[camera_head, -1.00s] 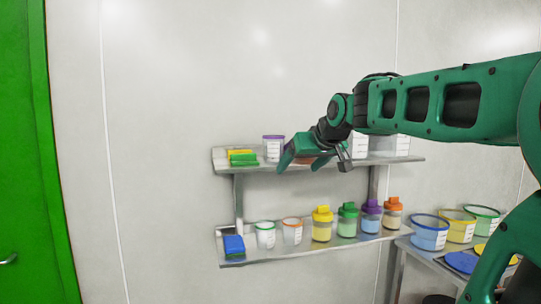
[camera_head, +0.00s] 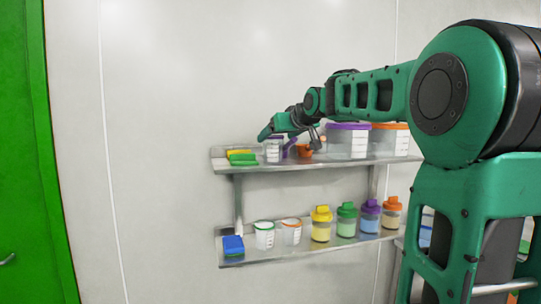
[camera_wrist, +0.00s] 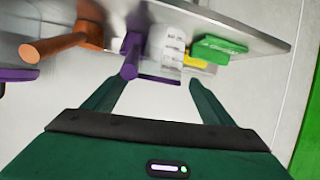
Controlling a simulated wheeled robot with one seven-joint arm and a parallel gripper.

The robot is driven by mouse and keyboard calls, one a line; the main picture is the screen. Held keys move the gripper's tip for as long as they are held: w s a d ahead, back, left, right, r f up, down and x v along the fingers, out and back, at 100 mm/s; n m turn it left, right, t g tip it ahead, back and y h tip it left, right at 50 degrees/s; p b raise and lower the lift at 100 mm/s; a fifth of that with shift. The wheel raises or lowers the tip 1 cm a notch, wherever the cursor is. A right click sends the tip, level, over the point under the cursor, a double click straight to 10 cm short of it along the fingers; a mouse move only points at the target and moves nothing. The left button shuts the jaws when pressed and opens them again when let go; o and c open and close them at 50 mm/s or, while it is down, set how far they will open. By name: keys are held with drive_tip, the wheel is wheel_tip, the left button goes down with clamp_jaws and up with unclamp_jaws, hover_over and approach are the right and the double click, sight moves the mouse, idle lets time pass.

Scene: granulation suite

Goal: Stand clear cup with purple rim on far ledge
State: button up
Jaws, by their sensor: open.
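The clear cup with a purple rim (camera_head: 272,152) stands upright on the upper shelf (camera_head: 222,162), just right of the green and yellow items. My gripper (camera_head: 291,134) is at the cup, with a finger across its top that hides most of the rim. In the wrist view, my gripper (camera_wrist: 157,82) is open and empty. The cup (camera_wrist: 173,48) lies ahead of the gap between its fingers, and its purple rim faces me. I cannot tell whether a finger touches it.
A purple scoop (camera_wrist: 131,60) is close beside the cup, and an orange scoop (camera_wrist: 55,48) is further along. Clear bins with purple (camera_head: 348,140) and orange (camera_head: 390,140) rims stand at the shelf's right. The wall above is clear.

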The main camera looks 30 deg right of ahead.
drive_tip(key=shift+x, duration=1.3)
drive_tip(key=shift+c, duration=0.6)
drive_tip(key=c, duration=1.1)
drive_tip(key=shift+r, duration=0.1)
